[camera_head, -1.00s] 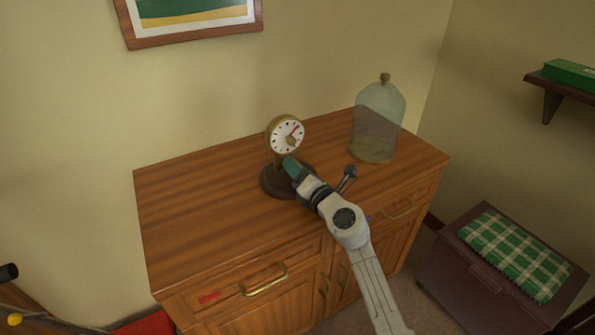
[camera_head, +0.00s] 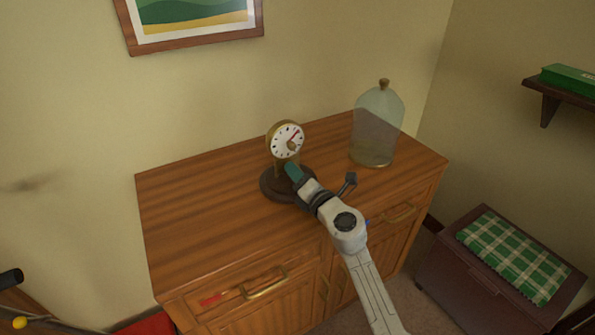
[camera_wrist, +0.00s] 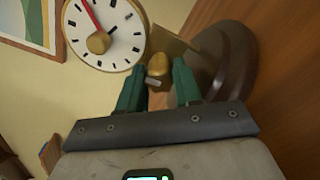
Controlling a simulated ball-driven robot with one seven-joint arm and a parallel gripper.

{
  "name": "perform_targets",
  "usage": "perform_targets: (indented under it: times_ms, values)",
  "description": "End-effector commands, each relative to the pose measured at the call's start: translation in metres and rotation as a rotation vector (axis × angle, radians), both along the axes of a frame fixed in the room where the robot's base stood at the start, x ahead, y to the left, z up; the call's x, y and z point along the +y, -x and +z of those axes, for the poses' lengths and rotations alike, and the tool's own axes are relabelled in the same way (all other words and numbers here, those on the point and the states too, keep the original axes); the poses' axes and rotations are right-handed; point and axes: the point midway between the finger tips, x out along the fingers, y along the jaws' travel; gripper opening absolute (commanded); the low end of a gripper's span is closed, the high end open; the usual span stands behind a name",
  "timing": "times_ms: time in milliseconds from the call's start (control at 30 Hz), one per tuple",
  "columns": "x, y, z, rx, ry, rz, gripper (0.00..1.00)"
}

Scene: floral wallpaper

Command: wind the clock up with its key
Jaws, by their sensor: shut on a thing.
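The clock (camera_head: 280,135) stands on a round dark base (camera_head: 271,185) on the cabinet, with a white dial, black marks and a red hand. Its dial (camera_wrist: 122,50) also shows at the upper left of the wrist view, with a rounded brass piece near its middle. My gripper (camera_head: 291,168) is at the clock's front, just below the dial. In the wrist view its green fingers (camera_wrist: 158,74) are on either side of a small brass piece (camera_wrist: 157,66), which looks like the key, and are shut on it. Its far end and how it meets the clock are hidden.
A glass dome (camera_head: 378,125) with a brass knob stands at the cabinet's back right. The wooden cabinet top (camera_head: 200,205) is clear to the left. A chest with a green checked cushion (camera_head: 512,252) is at the right, below a wall shelf (camera_head: 560,88).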

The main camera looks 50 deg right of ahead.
Motion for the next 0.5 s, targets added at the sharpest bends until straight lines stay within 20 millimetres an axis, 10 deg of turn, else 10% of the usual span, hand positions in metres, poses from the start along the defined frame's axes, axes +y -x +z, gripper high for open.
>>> perform_targets:
  times_ms: [267, 300, 500]
  values:
    - [-0.0005, 0.0006, -0.0012, -0.002, -0.011, -0.002, 0.03]
    - [-0.0005, 0.0006, -0.0012, -0.002, -0.01, -0.002, 0.35]
    - [-0.0005, 0.0004, -0.0009, -0.003, -0.01, -0.001, 0.44]
